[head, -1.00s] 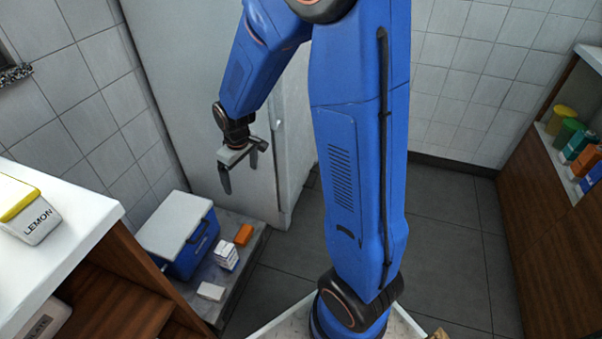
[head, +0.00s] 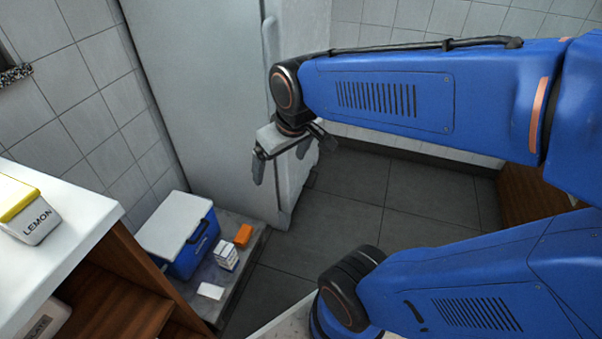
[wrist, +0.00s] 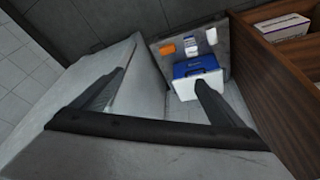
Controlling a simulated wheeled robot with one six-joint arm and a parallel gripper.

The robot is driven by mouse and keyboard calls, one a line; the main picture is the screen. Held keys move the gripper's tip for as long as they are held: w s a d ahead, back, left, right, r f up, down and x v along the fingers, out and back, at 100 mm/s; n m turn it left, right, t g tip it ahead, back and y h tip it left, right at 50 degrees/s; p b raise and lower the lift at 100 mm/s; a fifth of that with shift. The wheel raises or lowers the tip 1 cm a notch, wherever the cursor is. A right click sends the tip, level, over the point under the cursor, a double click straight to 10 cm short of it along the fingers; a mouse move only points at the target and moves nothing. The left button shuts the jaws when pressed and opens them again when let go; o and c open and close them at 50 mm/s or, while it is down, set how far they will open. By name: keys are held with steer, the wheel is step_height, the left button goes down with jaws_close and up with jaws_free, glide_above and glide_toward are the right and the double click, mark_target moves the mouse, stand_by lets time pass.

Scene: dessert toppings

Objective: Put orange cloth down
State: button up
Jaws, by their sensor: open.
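A small orange block-like item (head: 243,235), which looks like the folded orange cloth, lies on a low grey platform (head: 233,293) beside the cooler. It also shows in the wrist view (wrist: 167,48), at the platform's left side. My gripper (head: 290,158) is open and empty, in the air in front of the tall light-grey cabinet. It is above the orange item and to its right in the head view, well apart from it. In the wrist view the two fingers of my gripper (wrist: 160,80) are spread with nothing between them.
A blue cooler with a white lid (head: 175,228) stands on the platform, with small white boxes (head: 226,256) near the cloth. A white counter with a lemon container (head: 25,212) is at left. The tall cabinet (head: 205,90) stands behind. Dark floor (head: 345,200) is clear.

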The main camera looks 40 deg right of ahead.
steer(key=s+r+m, duration=0.1)
steer(key=s, duration=0.6)
steer(key=shift+s+d+r+t, duration=0.2)
steer(key=shift+d+r+t, duration=0.1)
steer(key=shift+r+t, duration=0.1)
